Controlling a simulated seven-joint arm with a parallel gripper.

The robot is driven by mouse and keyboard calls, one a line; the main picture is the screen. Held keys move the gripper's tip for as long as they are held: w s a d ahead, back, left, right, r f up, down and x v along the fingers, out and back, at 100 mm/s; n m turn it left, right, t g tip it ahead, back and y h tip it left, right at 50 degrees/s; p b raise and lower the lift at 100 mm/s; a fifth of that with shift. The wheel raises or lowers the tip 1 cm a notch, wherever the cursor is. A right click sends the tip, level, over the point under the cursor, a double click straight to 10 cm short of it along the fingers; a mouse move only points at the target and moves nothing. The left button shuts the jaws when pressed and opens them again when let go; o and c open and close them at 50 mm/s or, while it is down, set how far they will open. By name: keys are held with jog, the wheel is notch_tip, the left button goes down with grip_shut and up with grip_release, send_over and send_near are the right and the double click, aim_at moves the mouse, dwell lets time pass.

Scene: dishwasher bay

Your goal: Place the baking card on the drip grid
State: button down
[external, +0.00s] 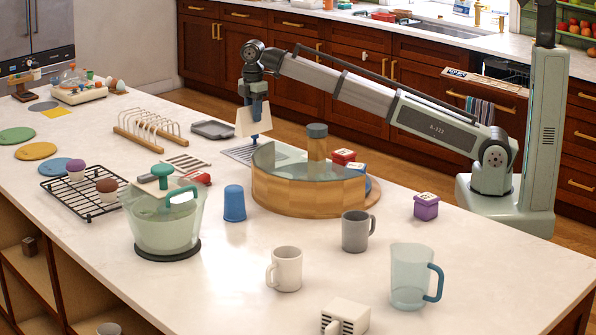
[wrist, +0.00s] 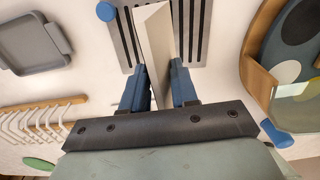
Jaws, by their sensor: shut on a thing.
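The baking card (external: 245,124) is a thin cream-white plate. My gripper (external: 254,138) is shut on it and holds it on edge, roughly upright. In the wrist view the card (wrist: 155,42) stands between the two blue fingers of my gripper (wrist: 158,82). The drip grid (external: 239,153) is a flat grey slotted plate on the counter, below my gripper. In the wrist view the drip grid (wrist: 124,45) lies behind the card, which hides part of it. The card appears to be above the grid; the exact gap cannot be told.
A round wooden-sided bin (external: 288,198) with a glassy top stands close in front of the grid, to the right. A wooden toast rack (external: 150,132) and a grey tray (external: 212,130) lie to the left. A blue cup (external: 234,204) stands nearer the camera.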

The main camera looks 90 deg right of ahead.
aim_at(254, 133)
jog(key=shift+f, duration=3.55)
jog(key=shift+f, duration=0.1)
jog(key=c, duration=0.9)
grip_release()
jog(key=shift+o, duration=0.2)
notch_tip(254, 133, up, 12)
jog(key=shift+r, duration=0.15)
